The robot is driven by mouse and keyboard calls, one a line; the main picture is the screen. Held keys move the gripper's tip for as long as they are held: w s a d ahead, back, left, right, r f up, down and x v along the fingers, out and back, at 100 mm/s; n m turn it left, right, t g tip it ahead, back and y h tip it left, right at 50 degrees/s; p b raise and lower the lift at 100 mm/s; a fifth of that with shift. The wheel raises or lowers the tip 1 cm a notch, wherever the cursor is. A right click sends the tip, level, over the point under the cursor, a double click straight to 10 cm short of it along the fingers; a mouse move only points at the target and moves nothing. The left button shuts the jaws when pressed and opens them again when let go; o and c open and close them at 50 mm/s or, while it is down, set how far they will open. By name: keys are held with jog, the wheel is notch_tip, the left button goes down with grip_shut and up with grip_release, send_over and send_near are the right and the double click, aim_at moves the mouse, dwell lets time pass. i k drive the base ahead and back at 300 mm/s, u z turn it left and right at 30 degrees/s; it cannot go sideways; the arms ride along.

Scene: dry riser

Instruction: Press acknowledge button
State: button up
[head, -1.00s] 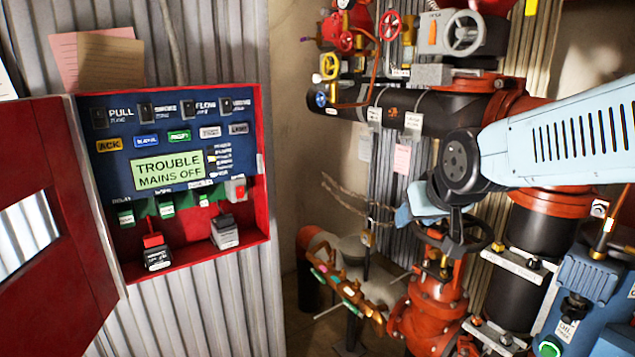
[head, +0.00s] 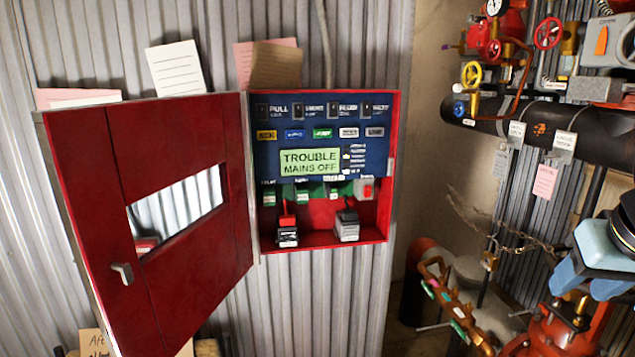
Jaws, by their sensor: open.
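The acknowledge button is the small amber button marked ACK (head: 266,135), at the left end of the button row on the blue panel face (head: 268,165). The panel sits in an open red cabinet (head: 325,243) on the corrugated wall. Its green display (head: 310,162) reads "TROUBLE MAINS OFF". My gripper (head: 583,285) is at the right edge, pointing down, with blue fingers and a pale blue body partly cut off by the frame. It is open, with nothing seen held, well to the right of the cabinet and apart from the button.
The red cabinet door (head: 190,255) is swung open to the left, with a window and handle. Two batteries stand in the cabinet's bottom. Black and red pipes (head: 480,115) with valves fill the right side. Paper notes hang above the door.

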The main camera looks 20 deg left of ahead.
aim_at(261, 135)
jog(key=u, duration=0.95)
